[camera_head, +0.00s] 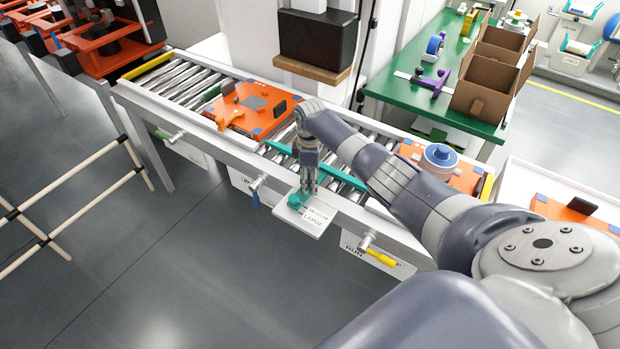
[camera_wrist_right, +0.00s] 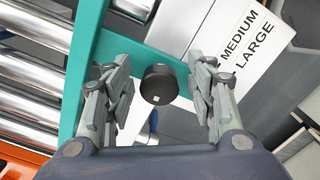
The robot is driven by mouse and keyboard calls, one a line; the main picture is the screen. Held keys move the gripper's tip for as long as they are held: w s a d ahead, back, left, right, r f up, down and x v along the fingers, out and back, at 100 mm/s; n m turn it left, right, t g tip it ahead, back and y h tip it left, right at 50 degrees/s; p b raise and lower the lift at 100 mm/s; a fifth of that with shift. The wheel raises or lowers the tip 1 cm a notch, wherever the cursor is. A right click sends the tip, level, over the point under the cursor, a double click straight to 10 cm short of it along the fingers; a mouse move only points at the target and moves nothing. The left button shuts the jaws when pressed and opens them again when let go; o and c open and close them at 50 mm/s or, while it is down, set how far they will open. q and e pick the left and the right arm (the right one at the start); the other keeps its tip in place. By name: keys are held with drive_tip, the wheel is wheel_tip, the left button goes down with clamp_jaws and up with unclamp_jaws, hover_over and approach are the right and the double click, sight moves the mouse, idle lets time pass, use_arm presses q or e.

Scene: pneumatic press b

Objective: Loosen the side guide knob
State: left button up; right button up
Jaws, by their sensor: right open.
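My right gripper (camera_head: 309,187) points down over the front rail of the roller conveyor, at the teal side guide (camera_head: 345,178). In the right wrist view its fingers (camera_wrist_right: 158,92) are open, one on each side of a round black knob (camera_wrist_right: 158,84). No finger visibly grips the knob. The teal guide bar (camera_wrist_right: 85,65) runs beside it. A white plate (camera_head: 312,222) labelled "MEDIUM" and "LARGE" lies under the gripper; its label (camera_wrist_right: 248,45) also shows in the right wrist view. The knob is hidden in the head view. My left gripper is out of view.
An orange pallet (camera_head: 250,112) lies on the rollers to the left, another (camera_head: 462,178) to the right behind my arm. A black press block (camera_head: 318,40) hangs behind. A blue-handled valve (camera_head: 255,190) and a yellow-handled valve (camera_head: 382,257) stick out from the front rail.

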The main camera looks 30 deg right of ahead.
drive_tip(key=shift+r, duration=0.2)
wheel_tip(320, 180, up, 12)
drive_tip(key=shift+f, duration=0.15)
drive_tip(key=shift+f, duration=0.1)
idle(0.6)
